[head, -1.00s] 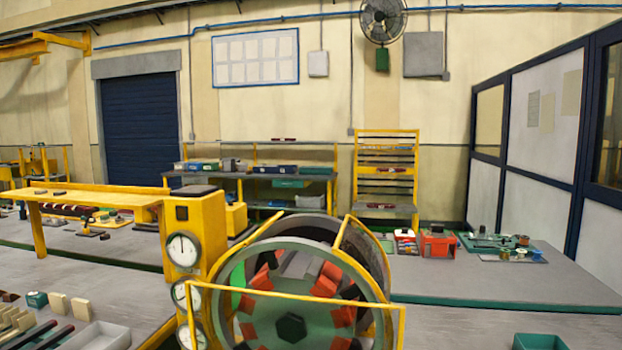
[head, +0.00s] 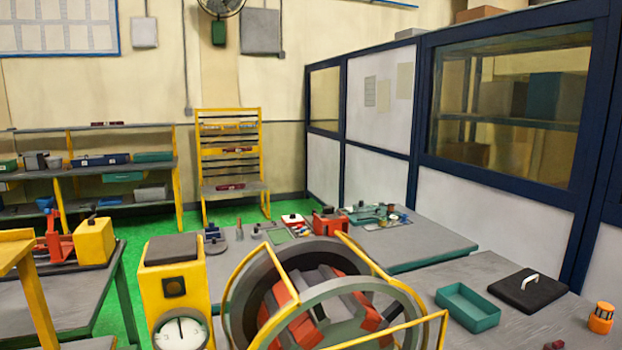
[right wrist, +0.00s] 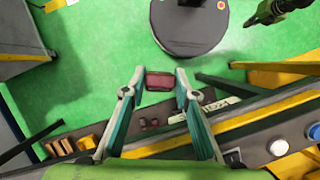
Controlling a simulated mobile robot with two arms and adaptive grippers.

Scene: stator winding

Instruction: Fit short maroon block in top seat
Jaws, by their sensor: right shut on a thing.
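My right gripper (right wrist: 160,82) is shut on the short maroon block (right wrist: 159,81) in the right wrist view, with a finger at each end of it. The block is held in the air over the green floor, clear of any seat. In the head view the stator, a grey ring (head: 398,292) with orange-red and grey pieces inside, stands at bottom centre in a yellow frame. I cannot clearly make out its top seat. Neither gripper shows in the head view. A dark jointed part (right wrist: 272,12) at the right wrist view's top right may be my left gripper; its jaws are unclear.
A yellow gauge post (head: 172,287) stands left of the stator. A teal tray (head: 468,306), a black handled plate (head: 528,290) and an orange pot (head: 600,318) are on the right bench.

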